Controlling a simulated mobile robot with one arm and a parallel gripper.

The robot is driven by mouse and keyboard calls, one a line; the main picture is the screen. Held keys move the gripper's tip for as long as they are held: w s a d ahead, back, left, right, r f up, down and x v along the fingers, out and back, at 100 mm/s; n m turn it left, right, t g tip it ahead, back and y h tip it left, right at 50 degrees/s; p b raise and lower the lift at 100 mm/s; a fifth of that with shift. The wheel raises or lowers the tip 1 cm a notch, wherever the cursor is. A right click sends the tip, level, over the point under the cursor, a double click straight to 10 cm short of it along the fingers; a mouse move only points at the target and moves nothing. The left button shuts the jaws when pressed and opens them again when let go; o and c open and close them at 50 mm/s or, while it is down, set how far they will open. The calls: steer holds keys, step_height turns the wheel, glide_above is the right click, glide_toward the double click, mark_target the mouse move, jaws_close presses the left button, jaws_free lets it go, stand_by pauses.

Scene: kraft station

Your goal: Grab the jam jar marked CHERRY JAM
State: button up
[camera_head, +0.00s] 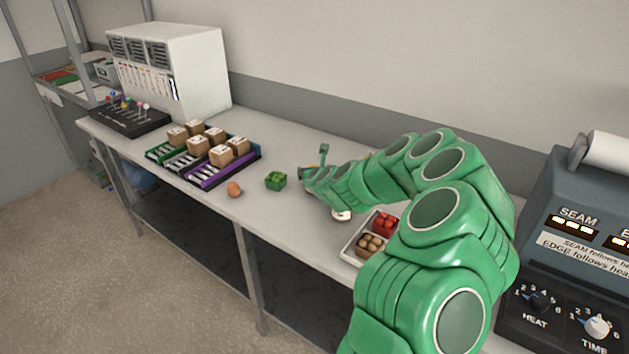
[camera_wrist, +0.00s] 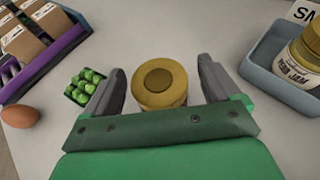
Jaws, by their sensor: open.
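A jar with a round gold lid (camera_wrist: 158,80) stands between the two fingers of my gripper (camera_wrist: 162,84) in the wrist view. The gripper is open, with one finger on each side of the jar. The jar is seen from above, so its label does not show and I cannot tell its flavour. In the head view my gripper (camera_head: 318,168) is over the table, and my arm hides the jars.
A carton of green produce (camera_wrist: 85,86) is just left of the gripper, with an egg (camera_wrist: 20,116) farther left. A white tray (camera_head: 351,250) of red and brown items is partly behind my arm.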

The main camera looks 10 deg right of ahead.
steer(key=shift+x, duration=1)
steer(key=shift+a+f, duration=0.1)
steer(key=shift+c, duration=0.2)
steer(key=c, duration=1.3)
